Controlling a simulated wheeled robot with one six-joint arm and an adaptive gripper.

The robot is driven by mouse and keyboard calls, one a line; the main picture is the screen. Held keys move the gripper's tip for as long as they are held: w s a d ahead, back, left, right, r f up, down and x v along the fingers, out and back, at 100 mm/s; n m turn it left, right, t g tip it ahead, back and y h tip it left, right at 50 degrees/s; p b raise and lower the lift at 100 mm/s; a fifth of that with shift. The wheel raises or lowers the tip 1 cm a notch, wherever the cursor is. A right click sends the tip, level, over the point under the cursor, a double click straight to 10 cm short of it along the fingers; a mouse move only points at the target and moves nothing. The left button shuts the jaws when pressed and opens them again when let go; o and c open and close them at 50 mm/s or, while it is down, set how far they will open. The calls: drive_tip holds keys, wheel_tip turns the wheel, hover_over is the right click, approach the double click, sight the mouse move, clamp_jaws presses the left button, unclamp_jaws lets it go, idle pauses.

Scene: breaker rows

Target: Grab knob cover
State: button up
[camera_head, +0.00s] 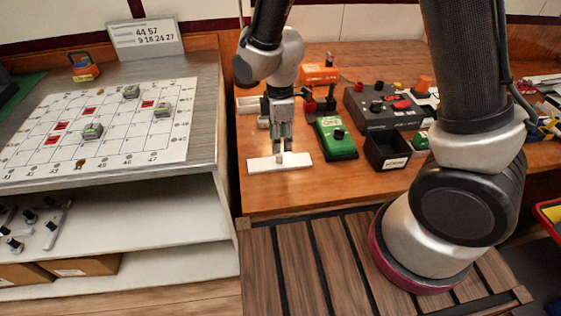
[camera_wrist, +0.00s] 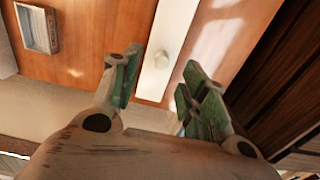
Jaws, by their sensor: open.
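A long white plate (camera_head: 262,165) lies on the wooden table near its front left edge. A small pale knob (camera_wrist: 162,61) stands on the plate in the wrist view; I take this white piece to be the knob cover. In the head view the knob is partly hidden by my fingers. My gripper (camera_head: 281,147) points down just above the plate's middle. In the wrist view its green-padded fingers (camera_wrist: 162,88) are open, one on each side of the plate, with nothing between the pads. Whether the fingertips touch the plate cannot be told.
A green box (camera_head: 336,141) with a black knob stands close right of my gripper. Farther right are a black open bin (camera_head: 387,152) and a dark control box (camera_head: 383,106). An orange device (camera_head: 319,74) stands behind. A marked white board (camera_head: 110,140) lies on the left bench.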

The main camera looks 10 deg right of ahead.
sight(279, 155)
wheel_tip(279, 155, down, 7)
drive_tip(key=shift+s+a+r, duration=0.15)
drive_tip(key=shift+r, duration=0.05)
clamp_jaws()
